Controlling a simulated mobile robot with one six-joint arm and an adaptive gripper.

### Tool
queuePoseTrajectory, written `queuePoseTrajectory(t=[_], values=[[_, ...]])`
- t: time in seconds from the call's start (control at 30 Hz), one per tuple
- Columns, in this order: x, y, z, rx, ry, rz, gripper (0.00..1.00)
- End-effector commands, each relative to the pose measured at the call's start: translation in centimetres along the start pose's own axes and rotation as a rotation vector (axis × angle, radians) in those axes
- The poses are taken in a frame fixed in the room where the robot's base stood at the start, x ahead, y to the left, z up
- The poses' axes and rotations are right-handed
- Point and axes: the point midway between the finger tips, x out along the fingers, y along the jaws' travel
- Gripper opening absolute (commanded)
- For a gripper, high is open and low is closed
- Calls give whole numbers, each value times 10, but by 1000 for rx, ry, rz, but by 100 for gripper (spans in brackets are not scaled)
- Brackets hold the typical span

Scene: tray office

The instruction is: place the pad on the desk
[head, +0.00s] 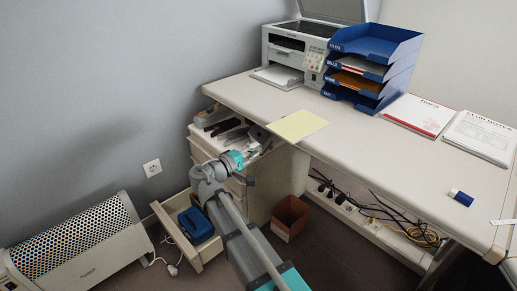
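A pale yellow pad (298,125) is at the front left edge of the desk (350,139), its near side along the desk edge. It looks flat; I cannot tell if it rests on the top or is just above it. My gripper (261,132) is small and dark at the pad's left corner, just outside the desk edge. Its fingers are too small and hidden to show whether they close on the pad.
A printer (289,52) and a blue letter tray stack (365,68) stand behind the pad. Papers (418,114) and an eraser (461,197) lie to the right. An open drawer (186,233), a bin (290,217) and a heater (75,243) are below. The desk middle is clear.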

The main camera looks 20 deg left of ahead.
Motion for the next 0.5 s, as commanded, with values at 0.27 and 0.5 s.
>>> queuePoseTrajectory(t=[0.27, 0.5], values=[[15, 6, 3, 83, -38, -95, 0], [39, 10, 9, 259, -133, -285, 0]])
